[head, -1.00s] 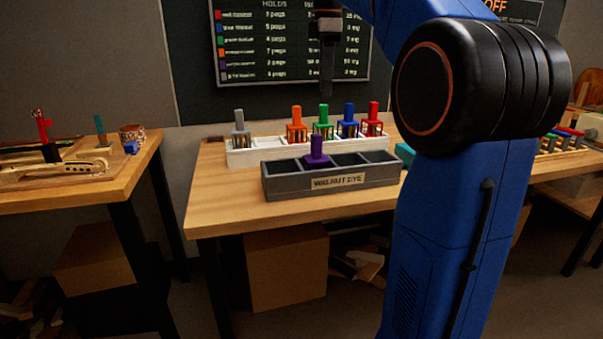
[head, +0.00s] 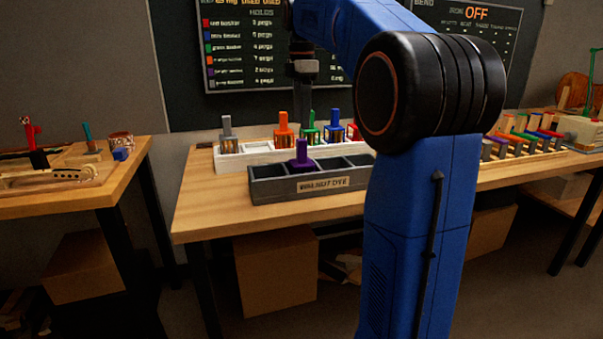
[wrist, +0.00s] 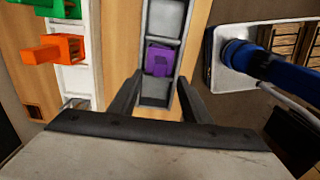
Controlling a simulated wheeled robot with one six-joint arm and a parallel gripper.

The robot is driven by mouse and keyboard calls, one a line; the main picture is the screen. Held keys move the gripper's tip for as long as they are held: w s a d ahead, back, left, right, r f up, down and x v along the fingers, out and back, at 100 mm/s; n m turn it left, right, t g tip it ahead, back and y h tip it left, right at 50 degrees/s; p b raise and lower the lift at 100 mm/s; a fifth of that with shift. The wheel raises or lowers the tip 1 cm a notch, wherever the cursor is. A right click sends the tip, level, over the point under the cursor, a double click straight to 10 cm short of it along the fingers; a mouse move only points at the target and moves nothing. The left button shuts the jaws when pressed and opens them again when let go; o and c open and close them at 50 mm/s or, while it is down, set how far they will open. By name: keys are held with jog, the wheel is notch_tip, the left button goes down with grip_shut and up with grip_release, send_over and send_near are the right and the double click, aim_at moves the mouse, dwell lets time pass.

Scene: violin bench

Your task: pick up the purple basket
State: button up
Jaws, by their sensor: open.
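The purple basket (head: 301,156) stands in one compartment of the grey walnut dye tray (head: 340,184), with its handle pointing up. In the wrist view I look down on the purple basket (wrist: 160,62) in the tray, between and beyond my two fingers. My gripper (wrist: 154,85) is open and empty, its fingers spread to either side of the tray. In the head view my gripper (head: 303,98) hangs above the basket, clear of it. The basket's lower part is hidden by the tray walls.
Behind the grey tray is a white rack (head: 258,148) with grey, orange (head: 284,131), green (head: 309,130), blue (head: 336,127) and red baskets. My arm hides the tray's right end. The wooden bench front (head: 205,210) is clear. A chalkboard hangs behind.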

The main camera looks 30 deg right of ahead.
aim_at(302, 139)
jog(key=shift+f, duration=3.85)
grip_shut()
